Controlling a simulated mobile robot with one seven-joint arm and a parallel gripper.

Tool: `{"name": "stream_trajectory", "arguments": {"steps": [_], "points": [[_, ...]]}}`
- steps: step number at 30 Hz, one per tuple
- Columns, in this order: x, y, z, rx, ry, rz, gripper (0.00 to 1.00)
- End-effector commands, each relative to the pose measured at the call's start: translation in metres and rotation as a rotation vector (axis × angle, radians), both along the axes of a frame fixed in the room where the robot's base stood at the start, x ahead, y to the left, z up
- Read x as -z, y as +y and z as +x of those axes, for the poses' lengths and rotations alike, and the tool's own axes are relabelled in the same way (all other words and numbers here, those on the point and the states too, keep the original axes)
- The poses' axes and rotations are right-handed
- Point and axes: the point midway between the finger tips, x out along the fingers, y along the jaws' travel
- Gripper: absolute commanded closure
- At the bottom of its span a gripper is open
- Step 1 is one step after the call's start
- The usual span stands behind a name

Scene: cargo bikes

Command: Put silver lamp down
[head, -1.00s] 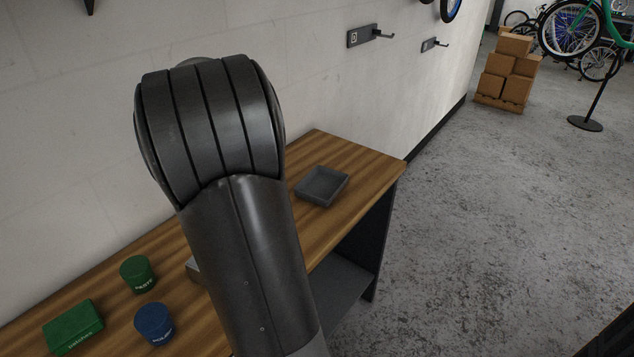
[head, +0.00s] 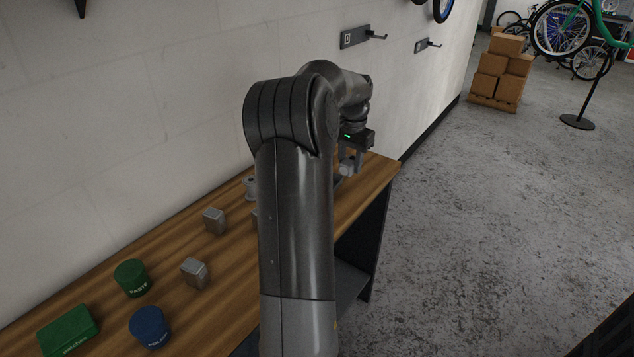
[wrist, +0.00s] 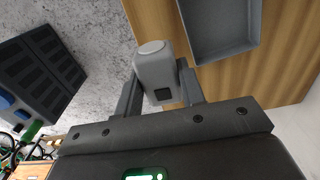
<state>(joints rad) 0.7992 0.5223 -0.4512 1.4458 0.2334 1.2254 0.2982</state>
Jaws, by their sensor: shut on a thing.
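The silver lamp (wrist: 155,72), a small pale grey block with a round white end, is between the fingers of my gripper (wrist: 160,90) in the wrist view. The fingers are shut on its sides. In the head view my gripper (head: 350,164) is near the far right end of the wooden bench (head: 225,310), partly hidden by my arm. In the wrist view the lamp appears in front of the bench edge, beside a grey tray (wrist: 222,28). The lamp looks clear of the tray; its height above the bench is hard to tell.
Two small silver blocks (head: 213,221) (head: 195,273) stand mid-bench. A green tin (head: 132,278), a blue tin (head: 150,327) and a green box (head: 68,332) are at the near left. Wall hooks (head: 363,37) hang above.

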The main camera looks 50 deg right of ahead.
Motion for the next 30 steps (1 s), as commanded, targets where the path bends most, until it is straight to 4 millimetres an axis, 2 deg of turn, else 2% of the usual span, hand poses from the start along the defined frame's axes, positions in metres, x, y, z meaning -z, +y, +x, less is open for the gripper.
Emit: {"name": "stream_trajectory", "arguments": {"steps": [6, 13, 20, 27, 30], "points": [[0.031, 0.008, 0.051, -0.006, 0.003, 0.002, 0.88], [0.056, 0.013, 0.093, -0.005, 0.001, 0.001, 0.88], [0.067, 0.014, 0.103, -0.003, 0.001, 0.001, 0.88], [0.1, 0.015, 0.103, -0.003, 0.002, 0.002, 0.88], [0.102, 0.014, 0.103, -0.003, 0.0, 0.0, 0.88]]}}
